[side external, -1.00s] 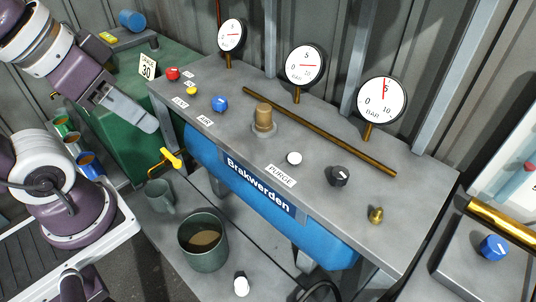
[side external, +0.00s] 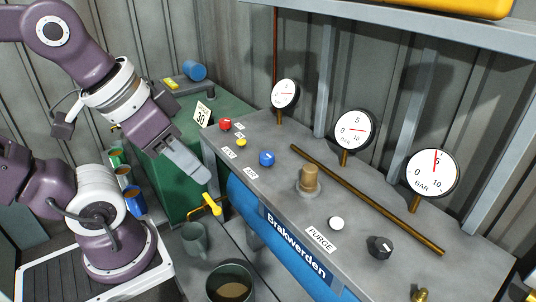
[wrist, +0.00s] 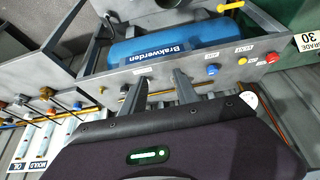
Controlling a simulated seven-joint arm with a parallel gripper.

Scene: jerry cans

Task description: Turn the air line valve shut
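A blue knob (side external: 266,158) sits on the front left of the grey bench top, beside a small label that seems to read AIR; it also shows in the wrist view (wrist: 212,70). A yellow lever handle (side external: 212,204) sticks out at the left end of the blue tank (side external: 244,196), below the bench top; it shows at the top of the wrist view (wrist: 230,6). I cannot tell which is the air line valve. My gripper (side external: 207,178) hangs left of the bench front, just above the lever in the side view. In the wrist view its fingers (wrist: 160,76) are apart and empty.
Red (side external: 225,124) and yellow (side external: 241,142) knobs sit near the blue one. A brown cap (side external: 309,178), a brass rod (side external: 365,198) and several gauges (side external: 355,129) stand farther back. A mug (side external: 195,238) and a pot (side external: 230,284) stand below the bench front.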

